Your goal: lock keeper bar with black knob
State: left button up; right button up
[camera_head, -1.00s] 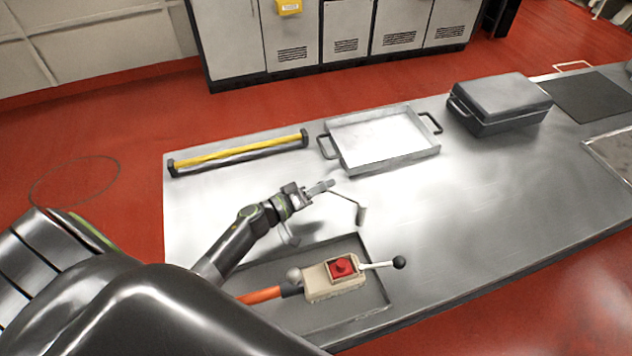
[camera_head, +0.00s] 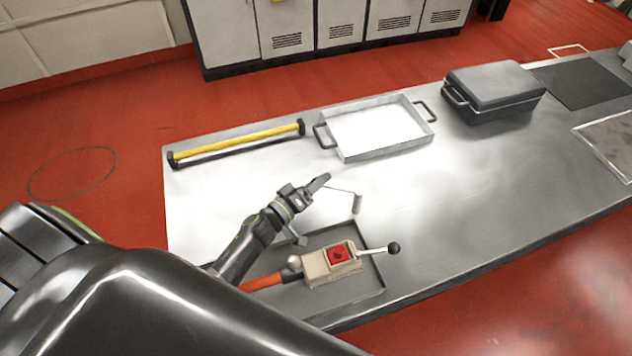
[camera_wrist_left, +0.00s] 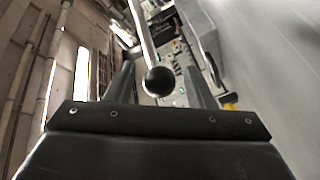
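My left gripper (camera_head: 320,182) is above the table in the head view, up and left of the beige box (camera_head: 331,264) with a red button. A lever with a black knob (camera_head: 393,248) sticks out right of the box, apart from the gripper in this view. In the left wrist view the two fingers (camera_wrist_left: 160,88) stand apart. A black knob (camera_wrist_left: 158,81) on a pale rod shows between them in line of sight; I cannot tell its depth or whether it is touched. A thin bent rod with a grey end (camera_head: 357,203) shows beside the fingertips. My right gripper is not in view.
The box and its orange bar (camera_head: 262,282) lie in a recessed tray (camera_head: 362,284). A yellow bar (camera_head: 235,145), a metal tray (camera_head: 348,155) and a dark case (camera_head: 494,92) stand at the back. The table's right front is clear.

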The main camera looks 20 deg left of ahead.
pick_arm(q)
jog(key=v, duration=0.7)
jog(key=shift+s, duration=0.25)
jog(key=shift+c, duration=0.4)
